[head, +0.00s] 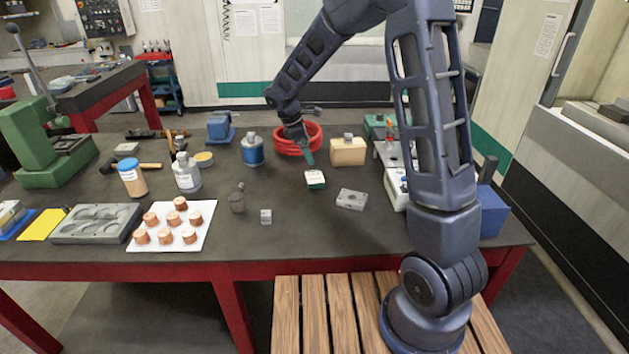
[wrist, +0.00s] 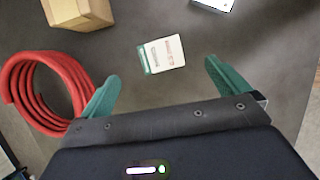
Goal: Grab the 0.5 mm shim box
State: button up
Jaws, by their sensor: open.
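A small white and green box (head: 315,179), which looks like the shim box, lies on the dark table near its middle. In the wrist view the box (wrist: 161,54) shows its white label with faint red print and a green edge; the print is too small to read. My gripper (head: 308,157) is open and empty, just behind the box in the head view. In the wrist view its green fingers (wrist: 162,85) are spread wide, with the box ahead of the gap between them and apart from both.
A red coiled hose (head: 297,139) lies close behind my gripper and beside the left finger in the wrist view. A tan block (head: 348,151) stands right of it, a grey metal block (head: 351,199) to the front right. A blue bottle (head: 252,149) stands left. Table around the box is clear.

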jog(key=a+f, duration=0.1)
send_over(314, 176)
jog(key=a, duration=0.2)
jog(key=shift+n, duration=0.4)
notch_tip(314, 176, down, 6)
jog(key=shift+r, duration=0.25)
jog(key=shift+a+x, duration=0.2)
jog(key=shift+x, duration=2.5)
jog(key=shift+s, duration=0.15)
jog(key=c, duration=1.1)
